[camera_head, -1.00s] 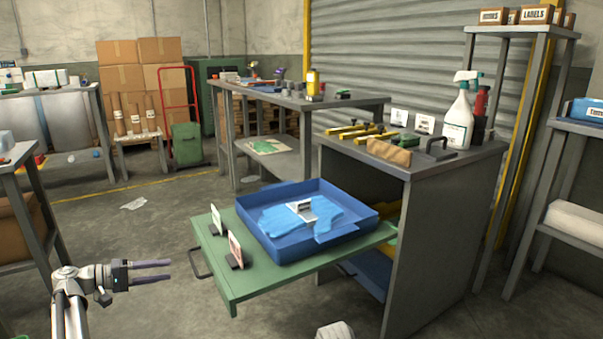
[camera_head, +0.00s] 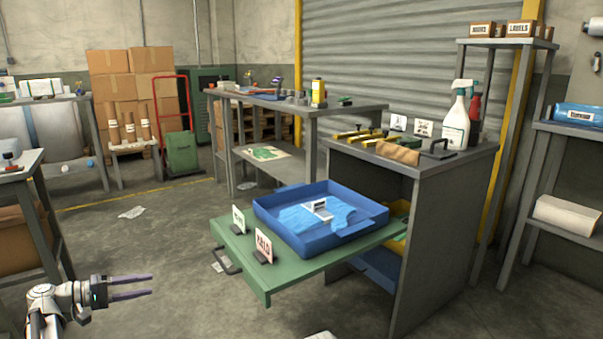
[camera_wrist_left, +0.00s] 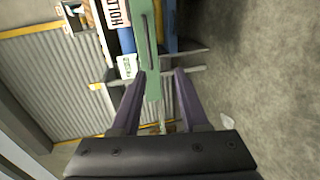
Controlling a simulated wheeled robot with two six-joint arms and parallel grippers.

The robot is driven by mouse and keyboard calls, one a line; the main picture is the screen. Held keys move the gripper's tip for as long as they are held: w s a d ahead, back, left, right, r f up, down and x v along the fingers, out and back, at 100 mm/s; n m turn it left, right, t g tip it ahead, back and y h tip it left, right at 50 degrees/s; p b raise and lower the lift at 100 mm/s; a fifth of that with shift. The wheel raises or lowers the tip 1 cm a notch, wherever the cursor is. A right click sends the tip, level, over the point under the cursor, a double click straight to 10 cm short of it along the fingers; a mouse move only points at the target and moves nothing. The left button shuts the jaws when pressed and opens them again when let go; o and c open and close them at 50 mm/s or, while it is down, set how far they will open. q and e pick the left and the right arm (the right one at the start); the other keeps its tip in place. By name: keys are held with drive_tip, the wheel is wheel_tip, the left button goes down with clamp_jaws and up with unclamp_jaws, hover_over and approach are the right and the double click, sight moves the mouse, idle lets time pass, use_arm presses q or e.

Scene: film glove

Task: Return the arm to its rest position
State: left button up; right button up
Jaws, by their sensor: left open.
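My left gripper (camera_head: 130,286) is at the lower left of the head view, open and empty, with its two purple-grey fingers pointing right. It is apart from the pulled-out green drawer board (camera_head: 285,277) and to the left of it. In the left wrist view the open fingers (camera_wrist_left: 160,78) frame the green board's edge (camera_wrist_left: 152,60) in the distance. A blue tray (camera_head: 290,233) stands on the board with a blue film glove (camera_head: 300,220) and a white labelled piece (camera_head: 320,209) inside. My right gripper is not in view.
Two upright cards, one white (camera_head: 238,219) and one with red lettering (camera_head: 263,243), stand on the board's left part. The grey cabinet (camera_head: 440,240) carries tools and a spray bottle (camera_head: 456,125). Open floor (camera_head: 150,240) lies around my left gripper.

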use_arm(q)
drive_tip(key=s+d+f+m+g+y+p, duration=0.2)
drive_tip(key=d+g, duration=0.1)
drive_tip(key=d, duration=0.6)
drive_tip(key=s+d+f+m+g+y+p, duration=0.1)
drive_tip(key=s+d+f+g+p, duration=0.1)
drive_tip(key=d, duration=0.7)
drive_tip(key=s+d+f+m+g+y+p, duration=0.1)
drive_tip(key=s+d+f+m+g+y, duration=0.15)
drive_tip(key=d, duration=0.65)
drive_tip(key=s+d+m+g+y+p, duration=0.1)
drive_tip(key=s+d+m+y+p, duration=0.3)
drive_tip(key=s, duration=0.4)
drive_tip(key=s+d+m+g+y+p, duration=0.1)
drive_tip(key=s+d+y+p, duration=0.1)
drive_tip(key=s+d+y, duration=0.5)
wheel_tip(320, 180, up, 38)
drive_tip(key=a+h+p, duration=0.1)
drive_tip(key=h+p, duration=0.1)
drive_tip(key=p, duration=3.6)
drive_tip(key=shift+s, duration=0.3)
drive_tip(key=shift+t, duration=0.25)
